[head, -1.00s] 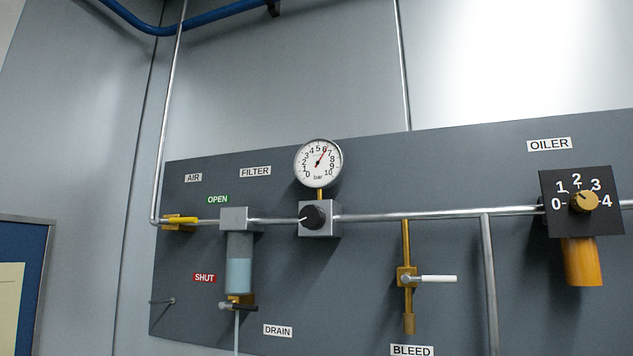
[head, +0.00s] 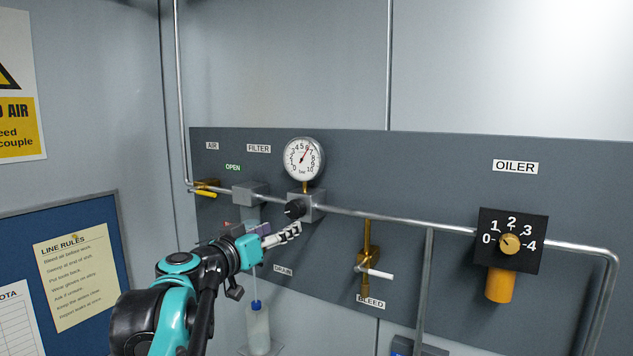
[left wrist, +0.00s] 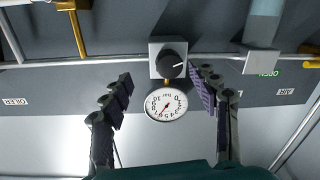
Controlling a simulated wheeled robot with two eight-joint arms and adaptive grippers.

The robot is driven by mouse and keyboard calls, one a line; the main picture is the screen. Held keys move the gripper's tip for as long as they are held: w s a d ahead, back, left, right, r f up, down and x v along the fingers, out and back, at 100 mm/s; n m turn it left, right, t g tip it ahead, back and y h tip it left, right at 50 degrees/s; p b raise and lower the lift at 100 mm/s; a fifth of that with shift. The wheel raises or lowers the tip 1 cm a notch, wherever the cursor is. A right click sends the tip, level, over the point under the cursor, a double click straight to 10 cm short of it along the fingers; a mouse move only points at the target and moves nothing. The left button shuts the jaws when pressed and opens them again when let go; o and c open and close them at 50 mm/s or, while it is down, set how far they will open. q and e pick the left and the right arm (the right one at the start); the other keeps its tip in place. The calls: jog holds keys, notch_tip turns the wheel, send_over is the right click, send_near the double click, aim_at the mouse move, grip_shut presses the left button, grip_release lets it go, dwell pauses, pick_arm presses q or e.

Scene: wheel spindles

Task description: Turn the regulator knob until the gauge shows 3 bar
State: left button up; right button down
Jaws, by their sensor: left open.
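The regulator knob (head: 294,209) is black with a white mark and sits on a grey block (head: 313,205) in the pipe. In the left wrist view the picture is upside down, with the knob (left wrist: 172,64) above the gauge (left wrist: 166,104). My left gripper (head: 284,236) is open and empty, just below and in front of the knob. In the wrist view its fingers (left wrist: 160,82) are spread, one close beside the knob. Contact cannot be told. My right gripper is not in view.
The filter (head: 250,190) and yellow air valve lever (head: 205,189) are left of the regulator. The bleed valve's white handle (head: 376,273) and the oiler (head: 511,240) are to the right. A pipe (head: 400,221) runs across the grey panel.

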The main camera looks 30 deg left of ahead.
aim_at(292, 210)
pick_arm(q)
jog(key=w, duration=0.2)
jog(key=w+r+p, duration=0.1)
jog(key=w, duration=0.2)
jog(key=w+a+p, duration=0.1)
jog(key=w, duration=0.2)
jog(key=shift+a+r, duration=0.1)
jog(key=shift+r, duration=0.2)
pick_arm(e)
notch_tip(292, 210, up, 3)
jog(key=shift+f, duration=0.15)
pick_arm(q)
jog(key=shift+c, duration=0.4)
jog(key=c, duration=1.1)
